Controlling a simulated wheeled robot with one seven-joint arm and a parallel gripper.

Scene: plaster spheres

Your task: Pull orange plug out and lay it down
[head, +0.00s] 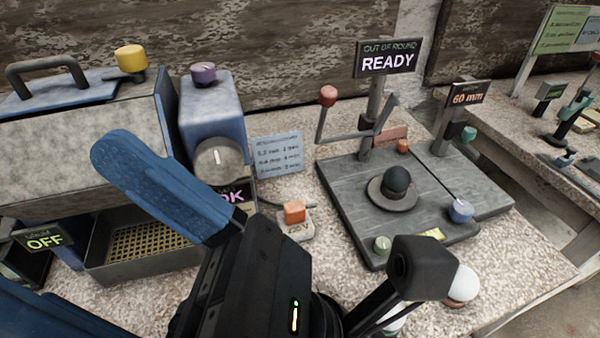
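The orange plug (294,211) is an orange block seated upright in a small pale socket base (296,230) on the speckled bench. A dark cord runs from near it to the left. My gripper (418,268) is black and low in the picture, to the right of the plug and nearer to me, apart from it. My dark wrist hides most of the gripper, so I cannot see both fingertips or whether they are apart. Nothing is visibly held.
A grey plate (345,200) with posts, a dark ball (396,181) and knobs stands right of the plug. A white sphere (464,282) sits near my gripper. Left are a blue-grey machine (212,118) and a tray (150,268). A card (278,154) stands behind the plug.

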